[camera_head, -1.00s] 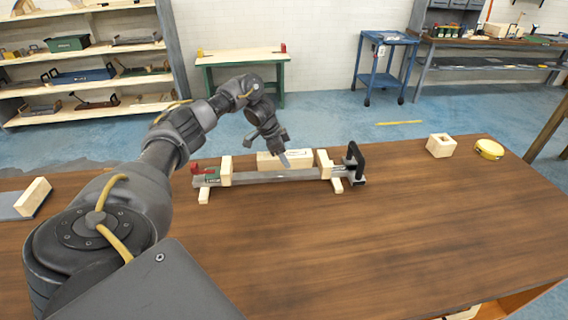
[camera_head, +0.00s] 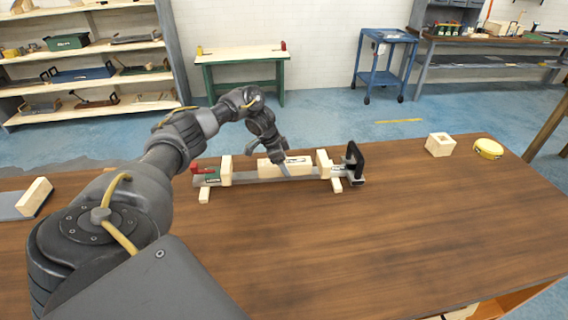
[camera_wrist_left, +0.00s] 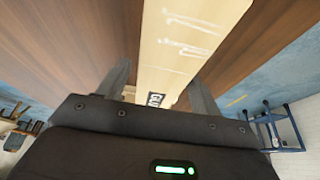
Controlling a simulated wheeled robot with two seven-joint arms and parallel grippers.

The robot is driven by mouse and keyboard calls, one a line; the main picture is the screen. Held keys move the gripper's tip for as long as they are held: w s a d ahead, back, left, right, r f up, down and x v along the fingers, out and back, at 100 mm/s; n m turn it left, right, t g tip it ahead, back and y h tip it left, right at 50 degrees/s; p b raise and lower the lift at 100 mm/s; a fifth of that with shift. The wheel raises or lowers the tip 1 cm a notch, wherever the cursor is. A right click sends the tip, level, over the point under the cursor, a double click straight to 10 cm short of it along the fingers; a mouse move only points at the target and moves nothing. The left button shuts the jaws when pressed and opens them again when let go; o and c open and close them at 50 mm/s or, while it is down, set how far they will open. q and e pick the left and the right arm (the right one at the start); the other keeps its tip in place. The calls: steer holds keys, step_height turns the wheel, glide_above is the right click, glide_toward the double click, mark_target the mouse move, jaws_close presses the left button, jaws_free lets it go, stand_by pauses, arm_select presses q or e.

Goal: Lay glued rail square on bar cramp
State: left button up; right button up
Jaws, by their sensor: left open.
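The bar cramp (camera_head: 243,176) lies across the table, with an upright pale block (camera_head: 226,170) near its left end and another (camera_head: 323,164) near its right end. The pale wooden rail (camera_head: 270,167) lies along the bar between these blocks. It appears to rest on the bar, but its underside is hidden. In the left wrist view the rail (camera_wrist_left: 190,35), with pale markings and a small black label, runs between my left gripper's fingers. My left gripper (camera_head: 284,169) is open around the rail, one finger on each side. My right gripper is not in view.
A pale block with a square hole (camera_head: 440,145) and a yellow round tape (camera_head: 488,149) sit at the table's right. A wooden block on a grey plate (camera_head: 35,197) lies at the left. The front of the wooden table (camera_head: 400,240) is clear.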

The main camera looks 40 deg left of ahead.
arm_select(q)
steer(key=b+v, duration=0.1)
steer(key=v, duration=0.4)
steer(key=shift+w, duration=0.1)
steer(key=p+v, duration=0.2)
steer(key=v, duration=0.5)
steer(key=shift+r, duration=0.15)
